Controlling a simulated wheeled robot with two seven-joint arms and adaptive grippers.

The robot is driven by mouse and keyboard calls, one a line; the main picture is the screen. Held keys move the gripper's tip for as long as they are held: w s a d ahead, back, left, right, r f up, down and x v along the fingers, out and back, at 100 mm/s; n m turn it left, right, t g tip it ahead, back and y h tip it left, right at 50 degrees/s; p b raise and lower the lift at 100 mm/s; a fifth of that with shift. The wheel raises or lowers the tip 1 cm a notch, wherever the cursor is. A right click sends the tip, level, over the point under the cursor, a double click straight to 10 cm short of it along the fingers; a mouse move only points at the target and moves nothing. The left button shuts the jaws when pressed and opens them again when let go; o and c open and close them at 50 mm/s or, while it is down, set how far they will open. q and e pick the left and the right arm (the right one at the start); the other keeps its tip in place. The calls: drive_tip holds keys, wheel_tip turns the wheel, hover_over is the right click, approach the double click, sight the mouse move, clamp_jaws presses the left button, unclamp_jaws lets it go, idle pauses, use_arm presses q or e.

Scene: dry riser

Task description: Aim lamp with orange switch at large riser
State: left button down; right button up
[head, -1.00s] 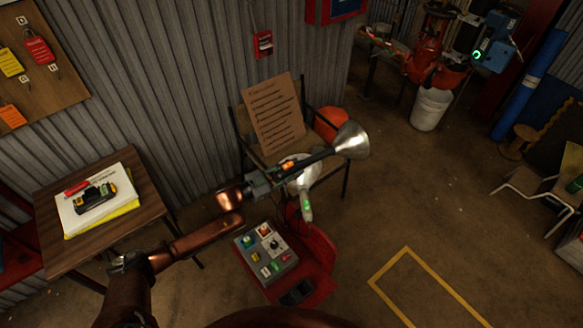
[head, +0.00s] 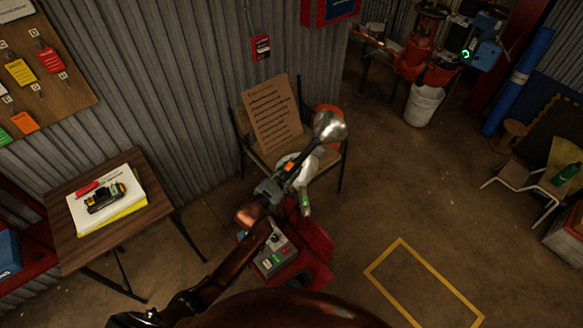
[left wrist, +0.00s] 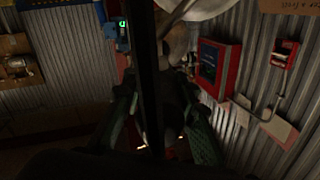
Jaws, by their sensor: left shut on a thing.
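The lamp with the orange switch (head: 290,166) has a dark body and a silver cone head (head: 330,126), which points up and to the right in the head view. My left gripper (head: 269,190) is shut on its rear end. In the left wrist view, the fingers (left wrist: 165,125) flank a dark shaft. A second lamp with a green switch (head: 305,203) and a pale shade is just below, partly hidden by the held lamp. Red-orange riser pipework (head: 425,62) stands at the back right; I cannot tell which part is the large riser. My right gripper is out of view.
A chair with a cardboard notice (head: 272,112) stands behind the lamp. A grey control box (head: 275,255) sits on a red stand below. A wooden table (head: 150,212) is at left. A white bucket (head: 423,105) is below the pipework. The floor inside the yellow outline (head: 402,241) is clear.

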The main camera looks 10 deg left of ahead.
use_arm(q)
drive_tip(key=shift+w+r, duration=0.1)
drive_tip(key=shift+r, duration=0.15)
drive_tip(key=c, duration=2)
unclamp_jaws()
drive_tip(key=o, duration=0.5)
drive_tip(key=shift+f, duration=0.2)
drive_tip(key=shift+c, duration=0.2)
drive_tip(key=v, duration=1.2)
